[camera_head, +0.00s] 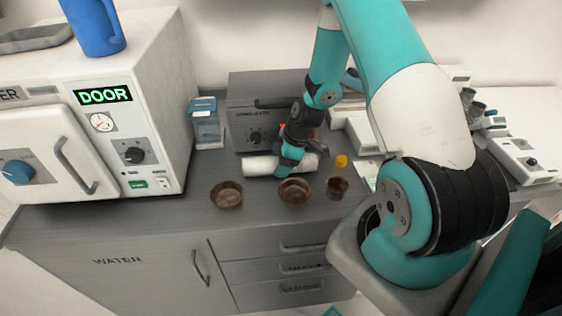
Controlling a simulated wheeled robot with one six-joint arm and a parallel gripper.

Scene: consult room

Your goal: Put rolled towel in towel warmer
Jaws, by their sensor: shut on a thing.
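The rolled towel (262,166) is a white roll lying lengthwise left to right on the grey counter, in front of a dark grey box. My gripper (288,170) is over the roll and shut on it. My wrist hides part of the roll's middle; both ends show. A grey box unit (238,118) with a knob and a dark handle stands just behind the towel. A large white cabinet (150,110) with a lit DOOR sign stands at the left; its front door (45,150) looks closed. I cannot tell which unit is the towel warmer.
Two brown bowls (227,195) (294,190) and a small brown cup (337,187) stand near the counter's front edge. A clear container (206,125) stands between the cabinet and the box. A blue jug (97,28) is on the cabinet. The counter's left front is clear.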

